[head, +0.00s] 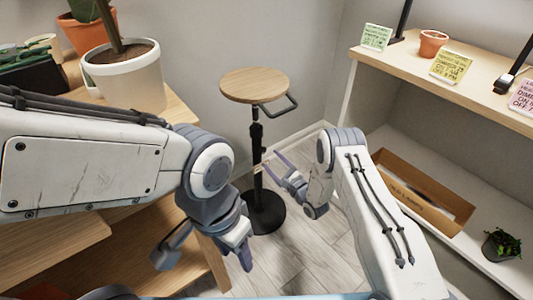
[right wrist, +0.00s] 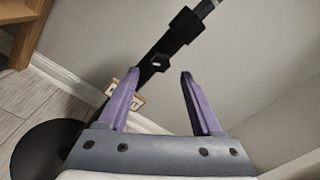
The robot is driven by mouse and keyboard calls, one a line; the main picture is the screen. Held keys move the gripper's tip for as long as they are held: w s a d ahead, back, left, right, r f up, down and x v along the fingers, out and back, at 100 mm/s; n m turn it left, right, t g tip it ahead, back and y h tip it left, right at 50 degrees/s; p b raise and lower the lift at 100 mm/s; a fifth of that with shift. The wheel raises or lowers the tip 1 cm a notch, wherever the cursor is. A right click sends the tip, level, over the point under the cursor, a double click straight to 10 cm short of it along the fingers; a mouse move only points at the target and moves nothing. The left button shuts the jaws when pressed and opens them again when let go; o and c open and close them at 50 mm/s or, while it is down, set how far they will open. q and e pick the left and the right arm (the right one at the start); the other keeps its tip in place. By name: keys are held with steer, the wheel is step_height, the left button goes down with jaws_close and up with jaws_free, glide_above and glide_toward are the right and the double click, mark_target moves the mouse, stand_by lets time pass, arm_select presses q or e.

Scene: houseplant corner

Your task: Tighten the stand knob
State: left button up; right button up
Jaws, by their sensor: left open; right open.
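The stand has a round wooden top (head: 255,85), a black pole (head: 257,135) and a round black base (head: 265,213). It stands upright on the floor. In the right wrist view a small dark knob with a pale face (right wrist: 158,62) sits on the pole below a thicker collar (right wrist: 187,24). My right gripper (head: 271,163) is open beside the pole. In its wrist view the open fingers (right wrist: 160,76) point at the pole, with the knob between and just beyond the tips; contact cannot be told. My left gripper (head: 205,262) is open and empty, low beside the wooden bench.
A black bar handle (head: 280,108) juts out under the stand's top. A small tan labelled piece (right wrist: 112,104) shows near the pole. The wooden bench (head: 185,108) with a white pot (head: 128,80) is left. A shelf (head: 480,82) and cardboard box (head: 420,195) are right.

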steer(key=p+v, duration=0.1)
steer(key=v, duration=0.4)
steer(key=shift+s+d, duration=0.15)
steer(key=shift+s, duration=0.1)
steer(key=w+a+r+n+g+h, duration=0.35)
steer(key=a+r+n, duration=0.25)
steer(key=r+n, duration=0.2)
steer(key=s+a+r+n+g+h, duration=0.2)
steer(key=s+r+n+g, duration=0.2)
steer(key=s+r+n, duration=0.3)
steer(key=s+d+r+n+g+h, duration=0.1)
steer(key=s+d+r+n+g, duration=0.3)
steer(key=s, duration=0.8)
steer(key=s+r+n+g+h, duration=0.15)
steer(key=s+n, duration=0.35)
steer(key=s, duration=0.7)
steer(key=s+d+r+n+g+h, duration=0.15)
steer(key=s+r+n, duration=0.3)
steer(key=s, duration=0.75)
step_height(320, 180, up, 32)
steer(key=p, duration=3.3)
steer(key=shift+w+r+g, duration=0.2)
steer(key=shift+w+g, duration=0.25)
